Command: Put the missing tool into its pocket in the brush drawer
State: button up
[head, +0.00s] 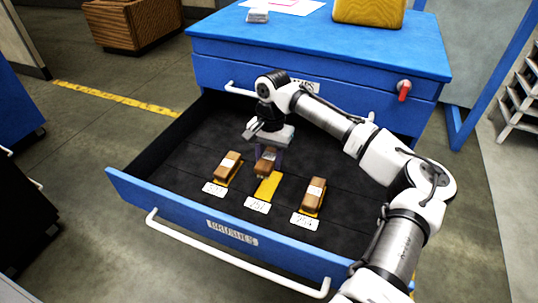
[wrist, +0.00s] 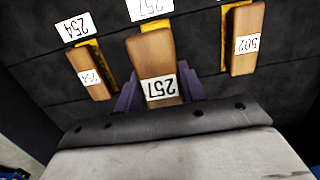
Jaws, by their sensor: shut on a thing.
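A brown wooden brush (head: 265,167) labelled 257 is held between the purple fingers of my gripper (head: 266,158). The yellow pocket (head: 268,187) in the middle of the open brush drawer (head: 232,235) shows bare, with a 257 label (head: 257,204) in front. The brush is at the pocket's back end in the head view and covers part of it. I cannot tell whether it touches the drawer floor.
A brush (head: 227,166) lies in the left pocket and another brush (head: 313,195) in the right one. In the wrist view their tags read 502 (wrist: 246,44) and 254 (wrist: 90,77). The blue cabinet (head: 320,45) rises behind; the drawer's left side is bare.

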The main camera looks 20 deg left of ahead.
notch_tip(320, 180, down, 5)
jog(key=b, duration=0.4)
jog(key=shift+f+b, duration=0.1)
jog(key=shift+b, duration=0.3)
jog(key=shift+f, duration=0.8)
jog(key=shift+s+p, duration=0.1)
jog(key=shift+p, duration=1)
jog(key=shift+f, duration=0.5)
dwell(0.9)
jog(key=o, duration=1.1)
